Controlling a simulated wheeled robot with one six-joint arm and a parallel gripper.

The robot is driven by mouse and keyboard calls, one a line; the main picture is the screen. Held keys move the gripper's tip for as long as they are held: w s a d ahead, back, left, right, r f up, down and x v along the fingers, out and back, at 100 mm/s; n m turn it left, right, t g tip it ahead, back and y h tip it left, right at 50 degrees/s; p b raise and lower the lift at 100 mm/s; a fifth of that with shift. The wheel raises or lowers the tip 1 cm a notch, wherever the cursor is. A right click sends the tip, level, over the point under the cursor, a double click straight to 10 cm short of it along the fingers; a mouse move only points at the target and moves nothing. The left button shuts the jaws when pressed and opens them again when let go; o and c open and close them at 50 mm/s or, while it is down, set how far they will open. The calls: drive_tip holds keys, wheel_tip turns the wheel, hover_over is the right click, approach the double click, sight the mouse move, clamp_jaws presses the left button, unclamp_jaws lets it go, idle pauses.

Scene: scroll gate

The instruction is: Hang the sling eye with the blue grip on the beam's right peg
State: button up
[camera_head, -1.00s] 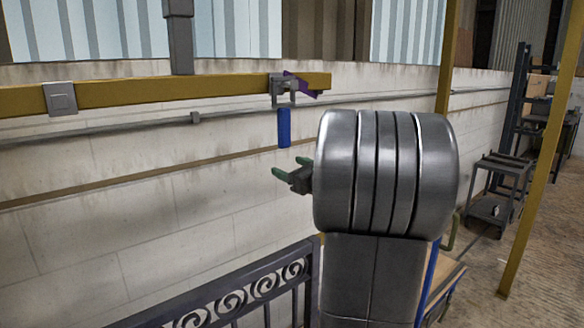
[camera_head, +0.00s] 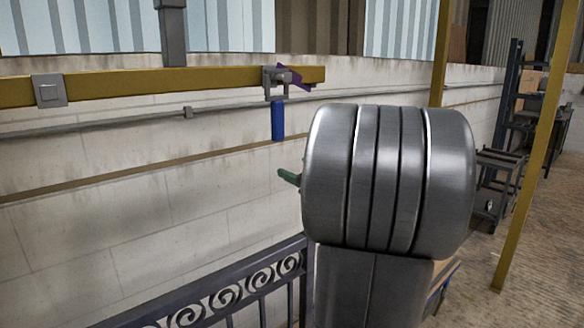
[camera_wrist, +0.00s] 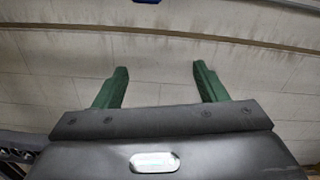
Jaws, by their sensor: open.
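The blue grip (camera_head: 278,120) hangs upright below a grey bracket-like piece (camera_head: 276,82) at the right end of the yellow beam (camera_head: 130,86). A purple piece (camera_head: 296,77) sits beside the bracket; I cannot tell the sling eye or peg apart there. My gripper (camera_head: 288,177) is mostly hidden behind my arm, with one green fingertip showing below and slightly right of the blue grip, apart from it. In the wrist view both green fingers of my gripper (camera_wrist: 160,85) are spread apart with nothing between them. A small blue patch shows at the wrist view's top edge.
A dark scrollwork gate (camera_head: 225,298) stands at the bottom, left of my arm. A pale block wall (camera_head: 120,190) with a thin rail is behind. A yellow post (camera_head: 525,150) and a dark cart (camera_head: 497,180) stand at the right.

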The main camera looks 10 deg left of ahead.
drive_tip(key=shift+v, duration=2.95)
drive_tip(key=shift+a, duration=0.15)
drive_tip(key=x, duration=1)
drive_tip(key=shift+w+a, duration=0.2)
drive_tip(key=shift+w, duration=0.05)
drive_tip(key=v, duration=1.1)
drive_tip(key=x, duration=1.2)
wheel_tip(320, 180, up, 12)
drive_tip(key=p, duration=1)
drive_tip(key=shift+s+d, duration=0.25)
drive_tip(key=shift+d, duration=0.1)
drive_tip(key=shift+s, duration=0.15)
